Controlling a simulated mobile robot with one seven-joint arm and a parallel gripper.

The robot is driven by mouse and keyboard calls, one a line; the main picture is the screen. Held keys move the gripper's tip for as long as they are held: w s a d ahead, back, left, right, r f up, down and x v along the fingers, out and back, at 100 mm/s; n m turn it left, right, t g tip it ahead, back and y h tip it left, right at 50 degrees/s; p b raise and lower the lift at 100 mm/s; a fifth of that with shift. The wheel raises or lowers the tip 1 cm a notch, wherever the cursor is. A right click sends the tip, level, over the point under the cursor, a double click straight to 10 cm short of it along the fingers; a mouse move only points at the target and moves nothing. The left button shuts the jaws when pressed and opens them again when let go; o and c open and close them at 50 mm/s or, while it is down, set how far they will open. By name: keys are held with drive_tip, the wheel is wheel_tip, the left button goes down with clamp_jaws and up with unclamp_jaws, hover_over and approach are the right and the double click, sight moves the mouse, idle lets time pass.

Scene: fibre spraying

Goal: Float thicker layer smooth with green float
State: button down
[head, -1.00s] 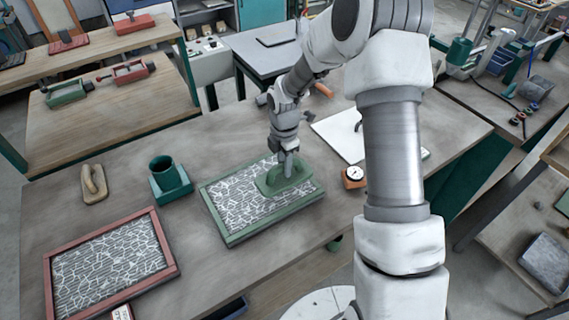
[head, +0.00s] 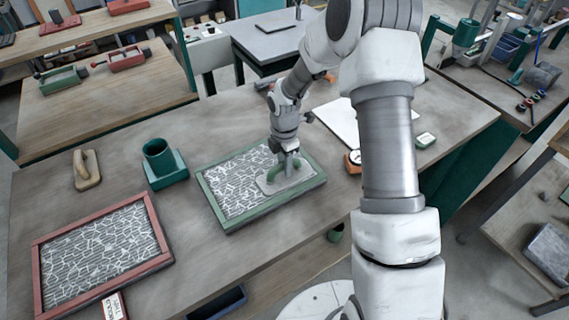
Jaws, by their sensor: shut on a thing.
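A green-framed tray (head: 241,226) on the workbench holds a grey layer (head: 231,183) with white crack-like fibre lines. My gripper (head: 286,160) is shut on the green float (head: 274,174), over the right part of this layer. The float's handle looks green and its plate looks grey. The plate appears to lie on the layer, but exact contact cannot be told. A red-framed tray (head: 165,247) with a similar fibre pattern lies at the lower left. Which layer is thicker cannot be told.
A beige float (head: 87,169) and a green cup on a block (head: 159,158) stand to the left. A round gauge (head: 353,160) and a white board (head: 338,121) lie to the right, close to my arm. The bench between the two trays is clear.

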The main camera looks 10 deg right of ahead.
sight(267, 179)
drive_tip(key=shift+f, duration=0.2)
idle(0.3)
drive_tip(key=shift+a, duration=0.1)
